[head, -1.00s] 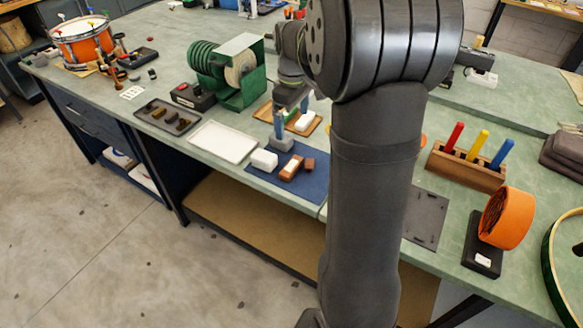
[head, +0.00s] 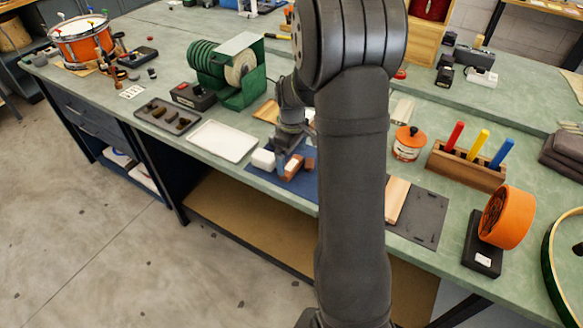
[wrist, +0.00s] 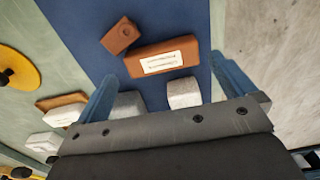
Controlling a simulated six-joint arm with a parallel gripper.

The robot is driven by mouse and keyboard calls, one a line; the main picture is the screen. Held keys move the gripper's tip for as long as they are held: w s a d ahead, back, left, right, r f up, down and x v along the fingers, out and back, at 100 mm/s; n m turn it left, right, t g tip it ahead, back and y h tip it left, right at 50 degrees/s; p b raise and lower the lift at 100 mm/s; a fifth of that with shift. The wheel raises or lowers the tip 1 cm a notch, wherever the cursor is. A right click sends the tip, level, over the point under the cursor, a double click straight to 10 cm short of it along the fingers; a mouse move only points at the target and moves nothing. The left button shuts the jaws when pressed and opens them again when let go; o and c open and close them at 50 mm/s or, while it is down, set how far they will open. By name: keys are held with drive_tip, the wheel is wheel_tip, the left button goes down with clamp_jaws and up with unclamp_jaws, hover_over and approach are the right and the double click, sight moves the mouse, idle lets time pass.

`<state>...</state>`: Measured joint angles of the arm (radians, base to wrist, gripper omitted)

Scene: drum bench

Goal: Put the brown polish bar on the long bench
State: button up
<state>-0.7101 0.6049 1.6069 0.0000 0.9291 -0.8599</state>
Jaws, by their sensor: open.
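The brown polish bar (head: 298,168), with a white label, lies on a blue mat (head: 308,186) near the front edge of the long green-topped bench (head: 190,62). In the wrist view the bar (wrist: 162,57) lies ahead of my open gripper (wrist: 165,82), between the lines of its two blue fingers. Nothing is held. A smaller brown block (wrist: 121,36) with a hole lies close beside the bar. In the head view my gripper (head: 284,162) is low over the mat and partly covers the bar.
A white block (head: 263,159) stands on the mat; the wrist view also shows a grey block (wrist: 128,103). A white tray (head: 222,141) and a dark tray (head: 167,117) lie to the left. An orange-lidded jar (head: 408,143) and a pen rack (head: 466,166) are to the right.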

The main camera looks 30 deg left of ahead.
sight(292, 165)
wheel_tip(292, 165, down, 3)
drive_tip(key=shift+s+f, duration=0.1)
drive_tip(key=shift+f, duration=0.1)
drive_tip(key=shift+c, duration=0.2)
drive_tip(key=c, duration=0.9)
drive_tip(key=shift+r, duration=0.15)
